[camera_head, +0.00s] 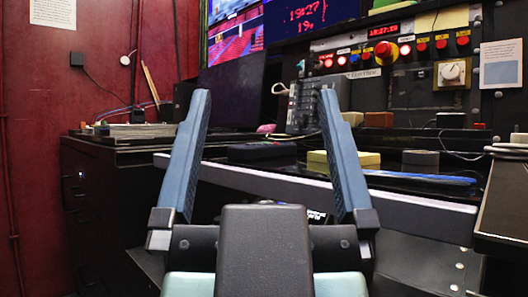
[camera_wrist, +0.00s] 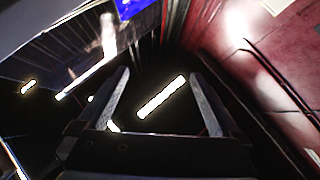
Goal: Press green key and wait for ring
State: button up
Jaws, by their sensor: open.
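My gripper (camera_head: 264,95) is open and empty, its two blue-grey fingers pointing up and away in front of the desk. The wrist view shows the gripper (camera_wrist: 161,77) open as well, against dark surfaces with bright streaks. I cannot clearly pick out a green key. A dark flat box (camera_head: 262,151) lies between the fingers in the picture. No contact with either is visible. I see no clear ring.
The desk edge (camera_head: 420,197) runs across in front. Behind are a panel with red buttons (camera_head: 386,52), a keypad phone (camera_head: 304,105) and screens (camera_head: 235,42). A grey cylinder (camera_head: 420,160) and a blue strip (camera_head: 420,178) lie right. A black cabinet (camera_head: 105,215) stands left.

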grip_shut()
dwell(0.6)
dwell(1.2)
